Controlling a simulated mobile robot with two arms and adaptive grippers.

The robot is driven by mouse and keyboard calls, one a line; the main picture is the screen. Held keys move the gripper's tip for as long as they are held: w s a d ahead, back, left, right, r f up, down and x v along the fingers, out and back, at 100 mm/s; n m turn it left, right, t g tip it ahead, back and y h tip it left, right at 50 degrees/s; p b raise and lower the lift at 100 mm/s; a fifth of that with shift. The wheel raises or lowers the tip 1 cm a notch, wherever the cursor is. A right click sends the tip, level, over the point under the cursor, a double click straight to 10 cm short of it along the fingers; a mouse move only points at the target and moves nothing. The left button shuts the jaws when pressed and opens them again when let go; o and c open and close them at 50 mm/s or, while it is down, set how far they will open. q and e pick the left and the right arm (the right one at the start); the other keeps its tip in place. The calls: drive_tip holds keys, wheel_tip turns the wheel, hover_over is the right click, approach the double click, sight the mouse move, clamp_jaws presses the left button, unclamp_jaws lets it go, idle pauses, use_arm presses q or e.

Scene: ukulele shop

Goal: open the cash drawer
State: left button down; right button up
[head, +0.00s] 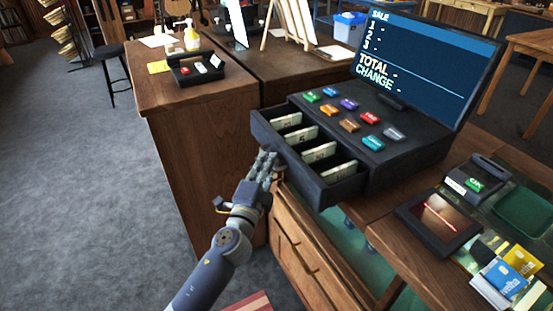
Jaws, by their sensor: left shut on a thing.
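The cash register (405,150) is a black box on the wooden counter, with several coloured keys on its top and a blue SALE screen (425,65) behind them. Its cash drawer (308,172) is pulled out toward the lower left. Several banknote stacks show in its compartments. My left gripper (268,158) is at the drawer's front face, near its lower left side, and is shut on it. The fingers partly hide the spot they hold. My right gripper is not in view.
A card reader (477,178) and a dark scanner pad (440,222) lie to the right of the register. A green tray (525,212) and several cards lie beyond. Wooden cabinet drawers (305,262) are below the drawer.

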use_arm(q)
drive_tip(key=s+a, duration=0.4)
drive_tip(key=a, duration=0.3)
drive_tip(key=shift+s, duration=0.2)
drive_tip(key=shift+f, duration=0.1)
drive_tip(key=c, duration=2)
unclamp_jaws()
drive_tip(key=v, duration=1.2)
